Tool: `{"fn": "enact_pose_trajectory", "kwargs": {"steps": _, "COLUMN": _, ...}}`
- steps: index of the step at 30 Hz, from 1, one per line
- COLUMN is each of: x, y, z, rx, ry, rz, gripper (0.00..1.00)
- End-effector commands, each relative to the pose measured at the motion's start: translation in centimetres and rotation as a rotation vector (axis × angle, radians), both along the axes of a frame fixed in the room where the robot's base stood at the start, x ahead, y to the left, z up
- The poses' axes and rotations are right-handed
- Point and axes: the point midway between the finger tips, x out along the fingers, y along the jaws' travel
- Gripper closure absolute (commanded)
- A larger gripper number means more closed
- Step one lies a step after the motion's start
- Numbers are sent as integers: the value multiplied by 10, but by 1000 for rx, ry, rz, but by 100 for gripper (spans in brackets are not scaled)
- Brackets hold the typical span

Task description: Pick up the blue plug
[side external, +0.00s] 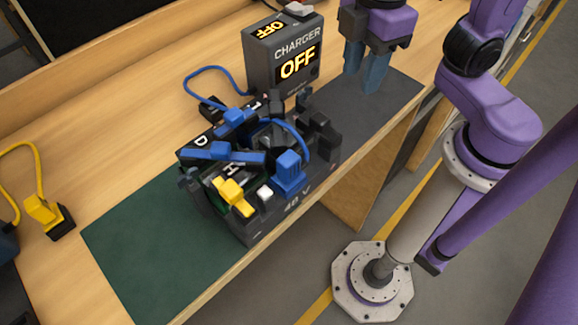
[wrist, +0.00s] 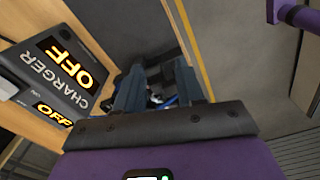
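The blue plug (side external: 289,174) stands upright on the front right part of a dark battery unit (side external: 268,222), with a blue cable arching from its top. Its lower end is hidden, so I cannot tell how deep it sits. My gripper (side external: 366,72) is open and empty, above and to the right of the unit, apart from the plug. In the wrist view the two fingers (wrist: 159,90) are spread, with small blue and dark parts partly visible between them; I cannot tell which parts these are.
A charger (side external: 284,58) reading OFF stands behind the unit. A blue clamp bar (side external: 225,152), a blue handle (side external: 234,119) and a yellow lever (side external: 232,194) crowd the unit's top. A yellow plug (side external: 43,209) sits far left. The green mat (side external: 135,240) is mostly clear.

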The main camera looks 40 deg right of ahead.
Motion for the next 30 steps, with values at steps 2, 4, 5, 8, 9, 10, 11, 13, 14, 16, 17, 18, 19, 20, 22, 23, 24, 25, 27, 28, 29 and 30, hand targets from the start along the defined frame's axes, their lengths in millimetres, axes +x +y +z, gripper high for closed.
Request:
{"fn": "enact_pose_trajectory", "kwargs": {"steps": 2, "x": 5, "y": 25, "z": 14, "rx": 0, "ry": -1, "rz": 42, "gripper": 62}}
{"fn": "enact_pose_trajectory", "kwargs": {"steps": 4, "x": 8, "y": 45, "z": 26, "rx": -2, "ry": 0, "rz": 75, "gripper": 62}}
{"fn": "enact_pose_trajectory", "kwargs": {"steps": 5, "x": 8, "y": 53, "z": 31, "rx": -3, "ry": 0, "rz": 91, "gripper": 62}}
{"fn": "enact_pose_trajectory", "kwargs": {"steps": 8, "x": 9, "y": 80, "z": 48, "rx": -6, "ry": 0, "rz": 140, "gripper": 62}}
{"fn": "enact_pose_trajectory", "kwargs": {"steps": 9, "x": 8, "y": 91, "z": 55, "rx": -8, "ry": 1, "rz": 159, "gripper": 62}}
{"fn": "enact_pose_trajectory", "kwargs": {"steps": 10, "x": 8, "y": 99, "z": 60, "rx": -8, "ry": 1, "rz": 172, "gripper": 62}}
{"fn": "enact_pose_trajectory", "kwargs": {"steps": 11, "x": 7, "y": 106, "z": 65, "rx": -9, "ry": 1, "rz": 186, "gripper": 62}}
{"fn": "enact_pose_trajectory", "kwargs": {"steps": 13, "x": 4, "y": 121, "z": 75, "rx": -11, "ry": 1, "rz": 216, "gripper": 62}}
{"fn": "enact_pose_trajectory", "kwargs": {"steps": 14, "x": 3, "y": 127, "z": 78, "rx": -13, "ry": 3, "rz": 227, "gripper": 62}}
{"fn": "enact_pose_trajectory", "kwargs": {"steps": 16, "x": 0, "y": 138, "z": 86, "rx": -14, "ry": 2, "rz": 250, "gripper": 62}}
{"fn": "enact_pose_trajectory", "kwargs": {"steps": 17, "x": -1, "y": 142, "z": 89, "rx": -15, "ry": 3, "rz": 259, "gripper": 62}}
{"fn": "enact_pose_trajectory", "kwargs": {"steps": 18, "x": -3, "y": 146, "z": 92, "rx": -16, "ry": 3, "rz": 267, "gripper": 62}}
{"fn": "enact_pose_trajectory", "kwargs": {"steps": 19, "x": -4, "y": 149, "z": 94, "rx": -17, "ry": 3, "rz": 273, "gripper": 62}}
{"fn": "enact_pose_trajectory", "kwargs": {"steps": 20, "x": -4, "y": 151, "z": 95, "rx": -18, "ry": 4, "rz": 276, "gripper": 62}}
{"fn": "enact_pose_trajectory", "kwargs": {"steps": 22, "x": -6, "y": 154, "z": 97, "rx": -18, "ry": 4, "rz": 284, "gripper": 62}}
{"fn": "enact_pose_trajectory", "kwargs": {"steps": 23, "x": -6, "y": 155, "z": 97, "rx": -19, "ry": 4, "rz": 285, "gripper": 62}}
{"fn": "enact_pose_trajectory", "kwargs": {"steps": 24, "x": -6, "y": 155, "z": 95, "rx": -20, "ry": 4, "rz": 286, "gripper": 62}}
{"fn": "enact_pose_trajectory", "kwargs": {"steps": 25, "x": -6, "y": 155, "z": 92, "rx": -21, "ry": 5, "rz": 287, "gripper": 62}}
{"fn": "enact_pose_trajectory", "kwargs": {"steps": 27, "x": -6, "y": 155, "z": 83, "rx": -22, "ry": 5, "rz": 287, "gripper": 62}}
{"fn": "enact_pose_trajectory", "kwargs": {"steps": 28, "x": -6, "y": 154, "z": 78, "rx": -24, "ry": 6, "rz": 287, "gripper": 62}}
{"fn": "enact_pose_trajectory", "kwargs": {"steps": 29, "x": -6, "y": 154, "z": 73, "rx": -23, "ry": 5, "rz": 287, "gripper": 62}}
{"fn": "enact_pose_trajectory", "kwargs": {"steps": 30, "x": -6, "y": 154, "z": 65, "rx": -24, "ry": 6, "rz": 286, "gripper": 62}}
